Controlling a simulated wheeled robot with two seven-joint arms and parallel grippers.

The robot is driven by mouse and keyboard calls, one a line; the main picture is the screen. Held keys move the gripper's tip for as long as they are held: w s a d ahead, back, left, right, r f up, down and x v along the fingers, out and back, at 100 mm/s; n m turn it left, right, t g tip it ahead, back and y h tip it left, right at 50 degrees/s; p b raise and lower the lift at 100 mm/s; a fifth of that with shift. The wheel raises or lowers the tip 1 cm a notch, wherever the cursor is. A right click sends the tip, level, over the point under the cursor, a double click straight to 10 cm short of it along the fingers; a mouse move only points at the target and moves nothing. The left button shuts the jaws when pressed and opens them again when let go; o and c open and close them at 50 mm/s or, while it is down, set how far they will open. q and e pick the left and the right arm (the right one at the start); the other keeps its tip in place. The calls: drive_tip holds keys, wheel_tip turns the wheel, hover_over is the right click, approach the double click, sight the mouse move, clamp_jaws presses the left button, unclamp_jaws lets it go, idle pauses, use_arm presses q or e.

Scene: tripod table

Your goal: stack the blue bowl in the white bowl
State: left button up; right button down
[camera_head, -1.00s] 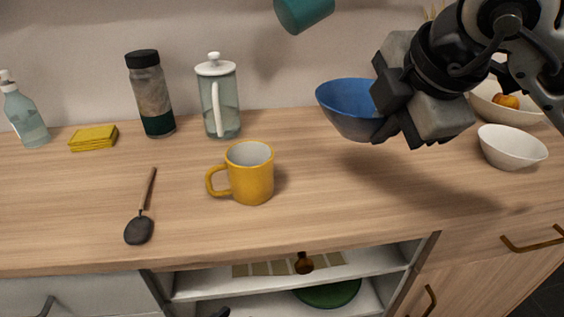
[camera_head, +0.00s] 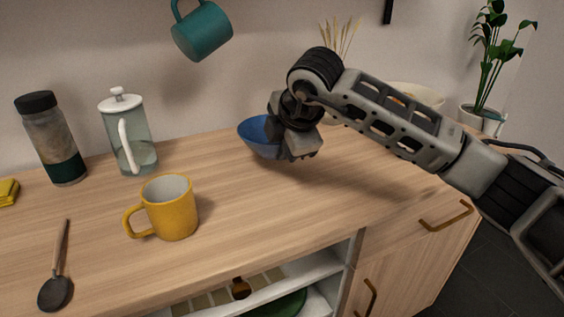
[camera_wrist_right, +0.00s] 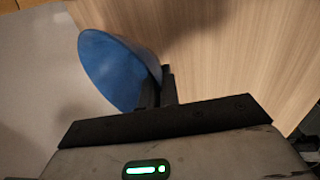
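The blue bowl (camera_head: 256,138) is above the counter, right of the yellow mug, partly covered by my right gripper. My right gripper (camera_head: 288,150) has its fingers closed at the bowl's rim. The right wrist view shows the blue bowl (camera_wrist_right: 112,68) with its rim between the dark fingers (camera_wrist_right: 158,88). The smaller white bowl does not show now; my right arm crosses the area of the counter where it would be. My left gripper is not in view.
A yellow mug (camera_head: 171,208), a glass press (camera_head: 128,138) and a bottle (camera_head: 50,140) stand to the left. A larger pale bowl (camera_head: 420,94) is behind my arm. A teal mug (camera_head: 202,30) hangs above. The counter's front middle is clear.

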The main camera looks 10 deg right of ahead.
drive_tip(key=f, duration=0.3)
drive_tip(key=shift+w+f, duration=0.35)
drive_tip(key=shift+f, duration=0.05)
drive_tip(key=c, duration=2.1)
unclamp_jaws()
drive_tip(key=shift+f, duration=0.15)
drive_tip(key=shift+o, duration=0.8)
